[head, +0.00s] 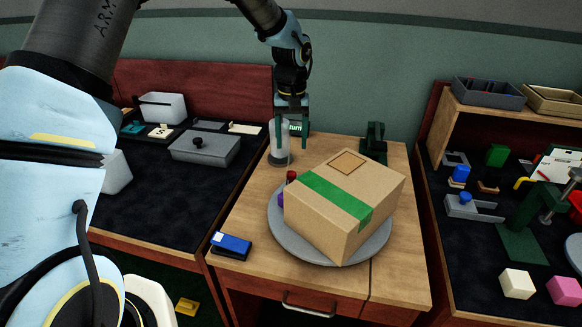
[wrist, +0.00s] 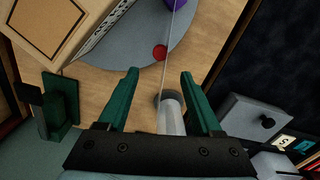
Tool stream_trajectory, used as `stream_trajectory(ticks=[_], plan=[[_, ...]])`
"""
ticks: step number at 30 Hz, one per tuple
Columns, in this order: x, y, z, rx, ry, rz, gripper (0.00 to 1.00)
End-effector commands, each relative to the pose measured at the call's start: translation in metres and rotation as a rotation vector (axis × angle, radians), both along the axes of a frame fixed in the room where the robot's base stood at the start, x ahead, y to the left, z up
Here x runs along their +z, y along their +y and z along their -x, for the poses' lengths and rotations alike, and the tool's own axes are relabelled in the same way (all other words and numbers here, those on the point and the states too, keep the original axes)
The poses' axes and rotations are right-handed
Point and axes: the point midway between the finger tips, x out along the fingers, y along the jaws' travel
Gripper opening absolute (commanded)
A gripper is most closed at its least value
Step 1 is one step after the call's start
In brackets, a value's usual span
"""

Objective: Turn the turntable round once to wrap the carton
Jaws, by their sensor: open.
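A brown carton (head: 335,200) with a green tape strip sits tilted in yaw on the round grey turntable (head: 282,235). A red-topped knob (head: 291,176) stands at the turntable's left rim, and it also shows in the wrist view (wrist: 160,53). A purple piece is beside it, partly hidden by the carton. A clear upright cylinder (head: 279,143) stands behind the turntable on the bench. My gripper (head: 291,146) is open above the back of the bench. In the wrist view, my gripper (wrist: 160,75) has the cylinder (wrist: 171,115) showing between its green fingers; contact cannot be told.
A dark green device (head: 374,146) stands behind the carton. A blue stapler-like object (head: 231,245) lies at the bench's front left. The left dark bench holds a grey lidded box (head: 205,148). The right bench (head: 450,240) is cluttered. A drawer handle (head: 308,308) projects in front.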

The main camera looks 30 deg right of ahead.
Motion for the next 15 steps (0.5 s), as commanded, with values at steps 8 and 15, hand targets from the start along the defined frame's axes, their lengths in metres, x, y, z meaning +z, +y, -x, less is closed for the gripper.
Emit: stream_trajectory(ticks=[8,15], plan=[[-0.040,0.001,0.001,0.001,0.003,-0.003,0.66],[-0.082,0.001,0.001,0.000,0.002,-0.001,0.66]])
